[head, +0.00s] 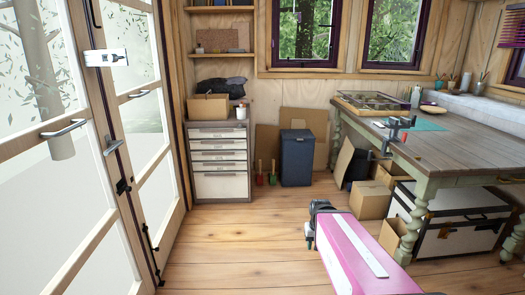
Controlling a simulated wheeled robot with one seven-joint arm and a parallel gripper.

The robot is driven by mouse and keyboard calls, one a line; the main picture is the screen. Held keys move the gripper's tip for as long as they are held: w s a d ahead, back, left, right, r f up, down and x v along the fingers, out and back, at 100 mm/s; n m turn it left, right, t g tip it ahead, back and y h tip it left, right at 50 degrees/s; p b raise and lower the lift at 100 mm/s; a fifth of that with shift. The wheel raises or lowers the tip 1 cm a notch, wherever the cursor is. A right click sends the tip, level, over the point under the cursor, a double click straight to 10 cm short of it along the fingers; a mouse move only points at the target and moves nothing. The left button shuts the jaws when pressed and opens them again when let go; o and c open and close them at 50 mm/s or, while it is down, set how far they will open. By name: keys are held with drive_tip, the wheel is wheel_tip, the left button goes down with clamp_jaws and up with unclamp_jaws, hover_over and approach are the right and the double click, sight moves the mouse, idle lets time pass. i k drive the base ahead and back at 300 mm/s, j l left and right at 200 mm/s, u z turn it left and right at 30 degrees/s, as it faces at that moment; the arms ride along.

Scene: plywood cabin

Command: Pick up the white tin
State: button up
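A small white tin (241,112) appears to stand on top of the grey drawer cabinet (219,129), near its right edge, beside a cardboard box. It is small in the head view and its details are hard to make out. My pink arm reaches in from the bottom right. The dark part at its far end, which seems to be my gripper (315,222), is over the open floor, well short of the cabinet and lower than its top. Its fingers are too unclear to tell whether they are open or shut.
A cardboard box (209,107) with dark cloth behind it shares the cabinet top. A dark blue bin (297,158) stands to the right. A wooden workbench (455,150) with boxes beneath fills the right side. Glass doors (125,150) line the left. The floor before the cabinet is clear.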

sight(241, 110)
drive_tip(key=i, duration=1.75)
